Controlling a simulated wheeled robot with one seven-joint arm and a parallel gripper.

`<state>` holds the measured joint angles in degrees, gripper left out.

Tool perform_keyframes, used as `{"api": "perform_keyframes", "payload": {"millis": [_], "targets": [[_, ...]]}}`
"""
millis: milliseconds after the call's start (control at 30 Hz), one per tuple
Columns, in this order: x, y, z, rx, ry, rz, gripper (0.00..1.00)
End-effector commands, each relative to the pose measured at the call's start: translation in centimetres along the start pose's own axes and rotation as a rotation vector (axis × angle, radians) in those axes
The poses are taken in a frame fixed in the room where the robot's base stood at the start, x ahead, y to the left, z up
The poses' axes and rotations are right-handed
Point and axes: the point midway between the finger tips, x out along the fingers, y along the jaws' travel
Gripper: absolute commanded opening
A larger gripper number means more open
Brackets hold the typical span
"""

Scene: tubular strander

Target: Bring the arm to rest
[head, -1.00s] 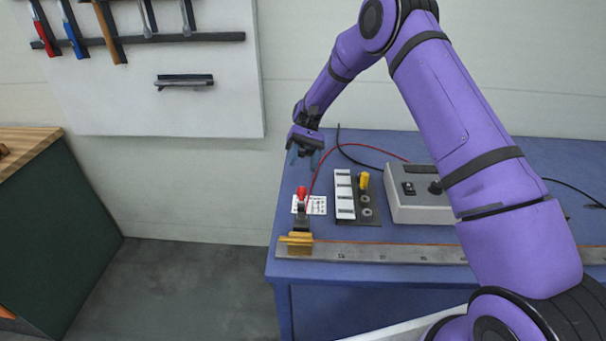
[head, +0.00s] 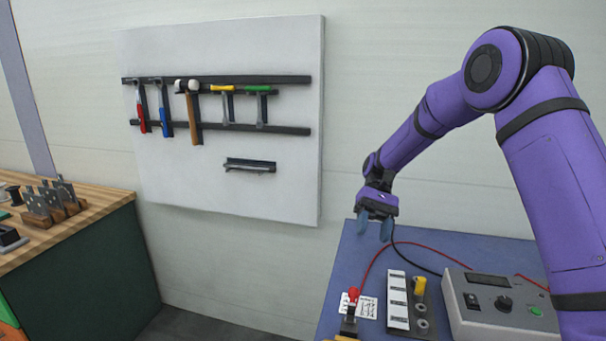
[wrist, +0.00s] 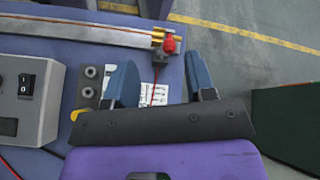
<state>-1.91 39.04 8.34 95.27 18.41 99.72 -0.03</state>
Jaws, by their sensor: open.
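My gripper (head: 374,228) hangs at the end of my purple arm, above the far left part of the blue table (head: 345,262). Its two blue fingers point down and stand apart with nothing between them. In the wrist view my gripper (wrist: 165,85) also shows open and empty. Below it lie a white printed card (head: 367,306) and a red clip (head: 352,296) with a red wire. The clip also shows in the wrist view (wrist: 169,45), beyond the fingertips.
A grey instrument box (head: 500,310) with a switch, knob and green button stands on the table at right. A dark plate with white blocks (head: 397,300) and a yellow plug (head: 420,285) is beside it. A tool board (head: 220,180) hangs behind; a wooden-topped bench (head: 85,220) is left.

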Motion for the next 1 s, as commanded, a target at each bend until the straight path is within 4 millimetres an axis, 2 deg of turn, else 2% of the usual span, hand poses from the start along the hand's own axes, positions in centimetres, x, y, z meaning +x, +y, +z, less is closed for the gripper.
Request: {"api": "perform_keyframes", "payload": {"millis": [33, 100, 467, 767, 1000], "targets": [[-0.3, 0.0, 1.6, 0.002, 0.044, 0.015, 0.50], [-0.6, 0.0, 3.5, 0.006, 0.102, 0.033, 0.50], [-0.7, 0.9, 13.0, 0.019, 0.401, 0.123, 0.50], [0.9, 2.4, 20.1, 0.024, 0.651, 0.190, 0.50], [3.0, 3.9, 25.1, 0.024, 0.848, 0.237, 0.50]]}}
